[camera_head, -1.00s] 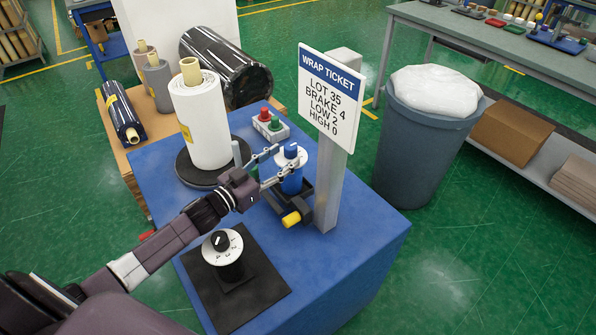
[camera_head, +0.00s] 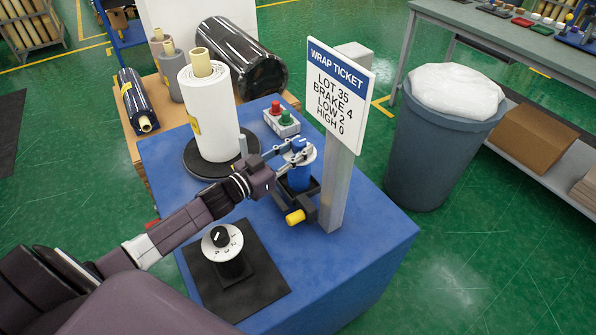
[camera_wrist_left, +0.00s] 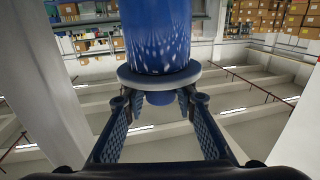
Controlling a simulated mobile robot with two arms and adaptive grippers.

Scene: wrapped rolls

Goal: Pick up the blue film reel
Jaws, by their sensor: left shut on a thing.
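A blue film reel (camera_head: 298,179) stands upright on a dark holder beside the ticket post. A pale disc (camera_head: 311,157) caps it, with a small blue knob (camera_head: 298,144) on top. My left gripper (camera_head: 297,152) reaches in from the left and is shut on this knob, above the disc. In the left wrist view the reel (camera_wrist_left: 158,35) shows with its disc (camera_wrist_left: 159,76), and the two fingers of the left gripper (camera_wrist_left: 160,103) flank the knob (camera_wrist_left: 160,98). The fingers partly hide the disc. The right gripper is not in view.
The ticket sign (camera_head: 338,92) and its post stand close right of the reel. A white roll (camera_head: 211,118), button box (camera_head: 281,121) and black-knobbed dial (camera_head: 222,239) share the blue table (camera_head: 350,280). A bin (camera_head: 430,150) stands right. A dark roll (camera_head: 138,101) lies left.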

